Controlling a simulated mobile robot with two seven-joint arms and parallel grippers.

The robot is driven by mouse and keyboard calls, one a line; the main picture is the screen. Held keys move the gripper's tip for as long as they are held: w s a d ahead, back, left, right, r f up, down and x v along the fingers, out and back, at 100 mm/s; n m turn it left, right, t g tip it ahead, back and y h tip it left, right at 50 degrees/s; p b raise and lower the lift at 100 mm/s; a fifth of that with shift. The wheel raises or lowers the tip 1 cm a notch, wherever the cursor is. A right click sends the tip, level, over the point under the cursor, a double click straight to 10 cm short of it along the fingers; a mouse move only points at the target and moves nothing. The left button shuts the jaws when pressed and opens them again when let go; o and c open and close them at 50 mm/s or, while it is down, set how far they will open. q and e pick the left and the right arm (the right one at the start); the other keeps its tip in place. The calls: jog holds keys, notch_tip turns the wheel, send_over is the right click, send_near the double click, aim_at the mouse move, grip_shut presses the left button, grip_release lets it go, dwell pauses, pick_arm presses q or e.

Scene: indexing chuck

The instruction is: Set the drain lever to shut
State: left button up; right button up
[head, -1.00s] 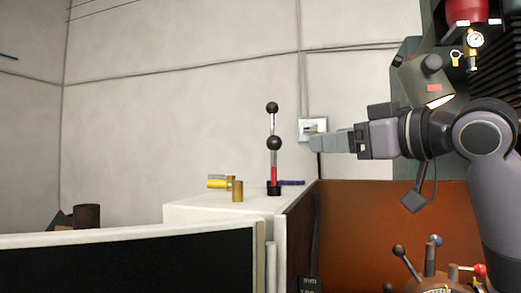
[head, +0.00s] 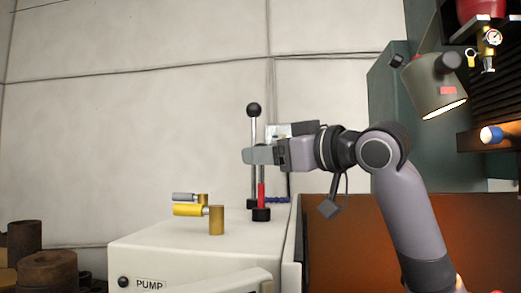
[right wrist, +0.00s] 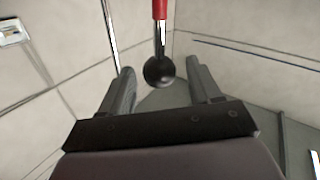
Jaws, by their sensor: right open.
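A lever with a red sleeve (head: 261,197) stands upright on the white cabinet; its ball is hidden behind my right gripper (head: 258,155) in the head view. In the right wrist view, its black ball (right wrist: 158,72) shows between the two spread fingers of the right gripper (right wrist: 160,88), with no visible grip on it. A taller lever with a black ball (head: 254,109) and bare rod stands just behind; its rod (right wrist: 109,35) also shows in the right wrist view. I cannot read which lever is the drain lever. My left gripper is not in view.
A yellow-handled valve (head: 188,210) and a grey-handled one (head: 184,196) lie left of the levers on the white cabinet (head: 150,246), marked PUMP. A wall box (head: 283,131) is behind the gripper. A lamp (head: 434,85) hangs at right.

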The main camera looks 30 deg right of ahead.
aim_at(263, 185)
jog(key=shift+x, duration=1)
grip_shut()
notch_tip(263, 185, down, 5)
jog(key=shift+f+b, duration=0.15)
jog(key=shift+b, duration=0.9)
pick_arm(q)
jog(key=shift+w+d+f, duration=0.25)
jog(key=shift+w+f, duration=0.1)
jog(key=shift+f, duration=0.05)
pick_arm(e)
jog(key=shift+a+f, duration=0.1)
jog(key=shift+f, duration=0.1)
grip_release()
jog(key=shift+s+r, duration=0.1)
